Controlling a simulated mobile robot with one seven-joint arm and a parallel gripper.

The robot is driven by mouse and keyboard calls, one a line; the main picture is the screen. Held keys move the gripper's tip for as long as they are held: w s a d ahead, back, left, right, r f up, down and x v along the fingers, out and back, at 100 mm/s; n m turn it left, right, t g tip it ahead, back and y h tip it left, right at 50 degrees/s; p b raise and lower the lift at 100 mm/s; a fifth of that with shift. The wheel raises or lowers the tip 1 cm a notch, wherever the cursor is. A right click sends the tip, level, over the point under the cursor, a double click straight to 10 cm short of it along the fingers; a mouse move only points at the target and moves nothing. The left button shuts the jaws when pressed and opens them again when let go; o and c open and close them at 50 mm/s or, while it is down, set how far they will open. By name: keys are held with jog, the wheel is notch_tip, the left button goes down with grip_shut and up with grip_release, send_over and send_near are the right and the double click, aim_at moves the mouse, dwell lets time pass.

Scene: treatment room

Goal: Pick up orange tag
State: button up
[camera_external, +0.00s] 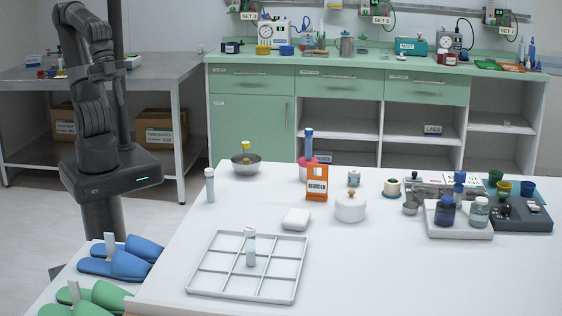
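The orange tag (317,196) stands upright on the white table, toward its back edge. It has a white label with dark lettering that seems to read "REORDER". A blue-capped tube (309,146) and a pinkish-red round thing are right behind it, and the tag partly hides them. My arm is folded up at the left, well away from the tag. I cannot make out my gripper in this view.
A white lidded pot (350,208) stands close right of the tag, and a white block (295,219) lies in front. A metal bowl (246,169) is to the left. A divided tray (210,260) holding a vial lies nearer. Bottles and cups crowd the right.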

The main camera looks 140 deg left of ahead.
jog(key=w+a+r+n, duration=0.1)
jog(key=w+a+r, duration=0.15)
jog(key=w, duration=0.35)
jog(key=w+a+r+n, duration=0.1)
jog(key=w+a+r, duration=0.15)
jog(key=w, duration=0.25)
jog(key=n+g+y, duration=0.2)
jog(key=n+y, duration=0.1)
jog(key=n, duration=0.3)
send_over(317, 182)
jog(key=s, duration=0.1)
jog(key=f, duration=2.1)
jog(key=shift+s+d, duration=0.15)
jog(key=shift+s, duration=0.05)
jog(key=x, duration=0.5)
jog(key=shift+s+d+f, duration=0.15)
jog(key=shift+d, duration=0.2)
jog(key=shift+c, duration=0.3)
grip_shut()
